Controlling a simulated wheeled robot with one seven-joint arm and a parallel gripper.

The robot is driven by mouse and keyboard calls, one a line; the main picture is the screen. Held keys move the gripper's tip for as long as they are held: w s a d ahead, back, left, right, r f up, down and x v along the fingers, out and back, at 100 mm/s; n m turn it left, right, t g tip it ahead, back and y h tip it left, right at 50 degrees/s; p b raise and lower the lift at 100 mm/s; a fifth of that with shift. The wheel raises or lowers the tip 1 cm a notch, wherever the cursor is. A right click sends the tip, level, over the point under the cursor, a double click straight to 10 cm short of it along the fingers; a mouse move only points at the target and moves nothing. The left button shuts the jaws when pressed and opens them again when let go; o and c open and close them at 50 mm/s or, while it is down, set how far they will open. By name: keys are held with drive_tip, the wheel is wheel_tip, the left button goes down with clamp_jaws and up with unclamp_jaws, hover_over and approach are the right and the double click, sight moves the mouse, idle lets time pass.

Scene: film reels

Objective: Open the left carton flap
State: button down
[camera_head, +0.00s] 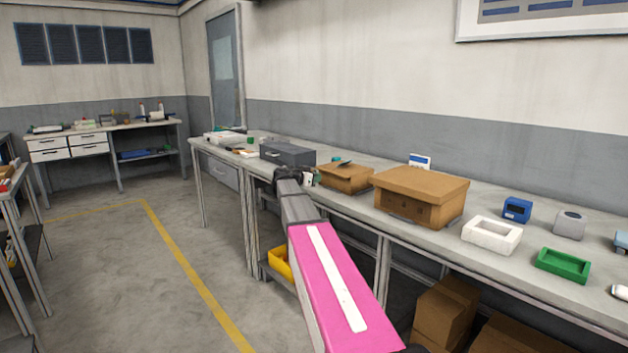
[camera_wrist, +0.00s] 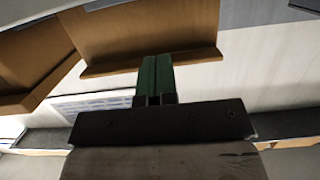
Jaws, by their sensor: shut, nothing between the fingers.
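A small brown carton (camera_head: 346,180) stands on the long bench, just right of the end of my arm in the head view. A dark piece and a bit of green show on its top; I cannot tell what they are. A larger brown carton (camera_head: 420,196) stands to its right, its top covered by brown board. In the wrist view, my gripper (camera_wrist: 155,62) has its green fingers shut together, empty, with tips at the lower edge of a brown cardboard panel (camera_wrist: 150,30). Whether they touch is unclear. Another cardboard part (camera_wrist: 35,60) shows at left. In the head view the fingers are hard to make out.
A dark grey box (camera_head: 287,154) stands left of the small carton. A white tray (camera_head: 491,235), a green tray (camera_head: 563,265) and a blue device (camera_head: 517,209) stand to the right. A yellow bin (camera_head: 281,263) and several cartons (camera_head: 445,313) are below the bench.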

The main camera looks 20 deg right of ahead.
sight(327, 169)
drive_tip(key=shift+r+x, duration=0.1)
drive_tip(key=shift+x, duration=0.5)
drive_tip(key=shift+r+x, duration=0.15)
drive_tip(key=shift+x, duration=0.5)
drive_tip(key=shift+s+a, duration=0.1)
drive_tip(key=shift+a, duration=0.05)
drive_tip(key=shift+w+a+r, duration=0.1)
drive_tip(key=shift+w+r, duration=0.05)
drive_tip(key=shift+r, duration=0.65)
drive_tip(key=shift+w+r, duration=0.2)
drive_tip(key=shift+r, duration=0.6)
drive_tip(key=s+a, duration=0.6)
drive_tip(key=a, duration=0.2)
drive_tip(key=shift+s+a, duration=0.15)
drive_tip(key=shift+a, duration=0.05)
